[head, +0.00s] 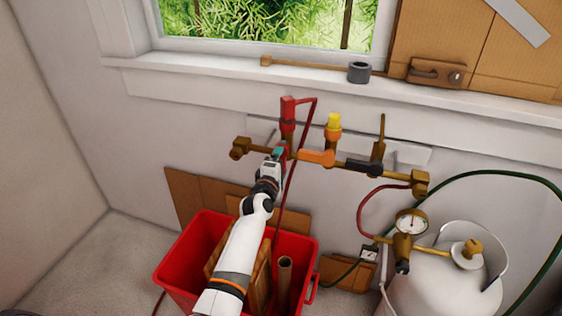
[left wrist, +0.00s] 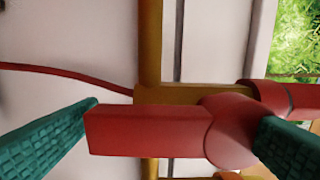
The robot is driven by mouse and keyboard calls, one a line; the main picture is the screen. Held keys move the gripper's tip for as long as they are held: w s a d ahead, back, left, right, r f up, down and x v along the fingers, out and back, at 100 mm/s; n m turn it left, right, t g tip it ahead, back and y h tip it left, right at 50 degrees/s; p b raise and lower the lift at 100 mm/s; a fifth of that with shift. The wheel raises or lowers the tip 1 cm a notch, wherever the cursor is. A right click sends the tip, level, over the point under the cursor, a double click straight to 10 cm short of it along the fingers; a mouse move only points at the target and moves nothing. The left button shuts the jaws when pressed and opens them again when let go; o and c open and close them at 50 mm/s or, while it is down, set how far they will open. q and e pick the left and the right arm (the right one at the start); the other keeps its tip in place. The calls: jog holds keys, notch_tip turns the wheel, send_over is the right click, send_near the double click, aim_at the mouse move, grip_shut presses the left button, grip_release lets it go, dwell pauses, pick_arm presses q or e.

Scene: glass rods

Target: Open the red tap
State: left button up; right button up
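The red tap (left wrist: 150,131) has a flat red lever and a rounded hub, and it shows large in the left wrist view. It sits on the brass pipe (head: 350,166) along the wall. In the head view the tap is mostly hidden by my left gripper (head: 279,153). In the left wrist view the green fingers of my left gripper (left wrist: 178,114) are spread apart, one near the lever's free end and one by the hub. The lever lies across the space between them. I cannot tell whether either finger touches it. My right gripper is in neither view.
An orange tap (head: 317,157) and a black tap (head: 363,167) sit on the same pipe to the right. A red fitting with a red hose (head: 288,112) rises above. A red bin (head: 185,262) stands below my arm; a white tank (head: 450,290) with a gauge stands right.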

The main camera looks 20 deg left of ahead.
pick_arm(q)
jog(key=shift+o, duration=0.4)
jog(key=s, duration=1.2)
jog(key=shift+d, duration=0.45)
